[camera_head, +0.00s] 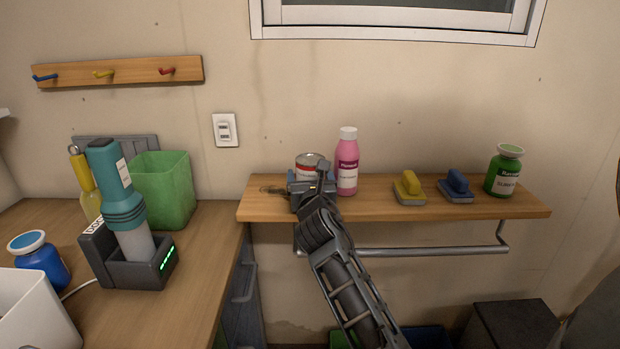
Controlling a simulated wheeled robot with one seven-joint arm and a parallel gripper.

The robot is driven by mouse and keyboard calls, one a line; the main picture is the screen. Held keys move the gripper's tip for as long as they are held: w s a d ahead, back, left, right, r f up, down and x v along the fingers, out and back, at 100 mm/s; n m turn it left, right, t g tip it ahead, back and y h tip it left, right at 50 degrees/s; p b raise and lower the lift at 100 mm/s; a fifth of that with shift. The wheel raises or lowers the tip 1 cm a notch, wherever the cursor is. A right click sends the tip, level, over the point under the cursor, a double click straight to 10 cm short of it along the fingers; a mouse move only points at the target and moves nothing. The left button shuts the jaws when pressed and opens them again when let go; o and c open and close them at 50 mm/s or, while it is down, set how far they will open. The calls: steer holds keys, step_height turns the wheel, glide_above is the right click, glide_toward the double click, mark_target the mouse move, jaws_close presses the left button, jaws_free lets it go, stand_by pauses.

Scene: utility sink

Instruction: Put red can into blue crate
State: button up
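The red can (307,162) stands upright on the wooden wall shelf, with its silver top and part of its red and white side showing. My gripper (308,182) is right in front of the can and covers its lower part. The fingers are dark and small here, and I cannot tell whether they are open or closed around the can. A blue bin edge (428,337), possibly the blue crate, shows low at the bottom of the picture. It is partly hidden behind my arm and cut off by the frame.
A pink bottle (347,165) stands close right of the can. A yellow brush (409,188), a blue brush (456,187) and a green jar (505,171) are further right on the shelf (380,208). A metal rail (440,250) runs below. A dark box (512,325) is at lower right.

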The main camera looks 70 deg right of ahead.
steer(key=shift+r, duration=0.15)
steer(key=b+v, duration=0.1)
steer(key=v, duration=1.1)
